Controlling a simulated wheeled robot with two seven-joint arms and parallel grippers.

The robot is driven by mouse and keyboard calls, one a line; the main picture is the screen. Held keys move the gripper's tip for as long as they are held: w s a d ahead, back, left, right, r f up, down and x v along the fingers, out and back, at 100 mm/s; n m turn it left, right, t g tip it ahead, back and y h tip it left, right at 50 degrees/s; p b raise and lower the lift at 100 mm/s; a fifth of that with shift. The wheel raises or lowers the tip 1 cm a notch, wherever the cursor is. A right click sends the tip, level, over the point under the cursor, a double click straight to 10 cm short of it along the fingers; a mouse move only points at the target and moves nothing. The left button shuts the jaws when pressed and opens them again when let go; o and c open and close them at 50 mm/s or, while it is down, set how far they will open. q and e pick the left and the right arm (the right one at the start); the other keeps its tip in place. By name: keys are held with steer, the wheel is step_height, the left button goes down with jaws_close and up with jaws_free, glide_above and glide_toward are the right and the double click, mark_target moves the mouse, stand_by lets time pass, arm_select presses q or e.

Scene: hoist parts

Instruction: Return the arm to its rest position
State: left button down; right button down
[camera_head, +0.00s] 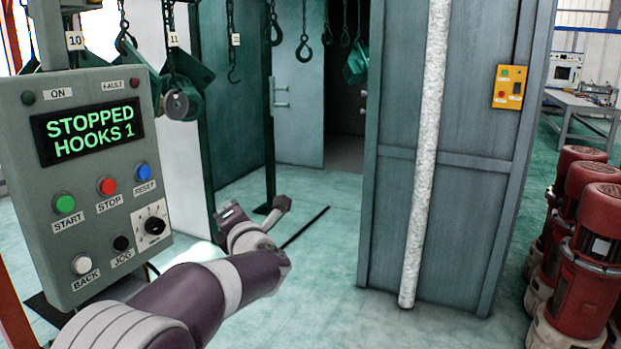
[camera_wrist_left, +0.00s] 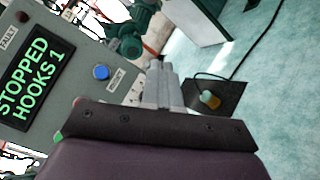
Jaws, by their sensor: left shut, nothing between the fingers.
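My left arm comes in from the lower left in the head view, in front of the control panel's lower right side. My left gripper (camera_head: 281,204) is raised beyond the wrist, clear of the panel and over the open floor. In the left wrist view its grey fingers (camera_wrist_left: 158,68) are together with nothing between them. The grey control panel (camera_head: 85,240) shows "STOPPED HOOKS 1" in green, with a green start, red stop and blue reset button, and also shows in the left wrist view (camera_wrist_left: 68,88). My right gripper is not in view.
Hooks (camera_head: 305,47) on chains and green hoist parts (camera_head: 188,72) hang behind the panel. A grey cabinet (camera_head: 475,180) with a pale vertical pipe (camera_head: 424,150) stands right of centre. Red motors (camera_head: 585,275) stand at far right. The green floor (camera_head: 330,250) between is mostly clear.

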arm_select(q)
steer(key=s+d+f+m+g+h+p, duration=0.1)
steer(key=d+f+m+h+p, duration=0.1)
steer(key=d+f+m+h, duration=0.75)
steer(key=s+a+f+m+g+p, duration=0.25)
steer(key=s+f+m+g, duration=0.5)
steer(key=s+m, duration=0.65)
steer(key=s+a+f+m+g+p, duration=0.1)
steer(key=s+a+m+g+p, duration=0.1)
steer(key=s, duration=0.7)
steer(key=s+a+f+m+g+p, duration=0.1)
steer(key=s+a+m+g+p, duration=0.2)
steer(key=s, duration=0.6)
steer(key=shift+s+a+m+g+y, duration=0.2)
steer(key=shift+a+m+g+y, duration=0.15)
steer(key=shift+a+m+g, duration=0.25)
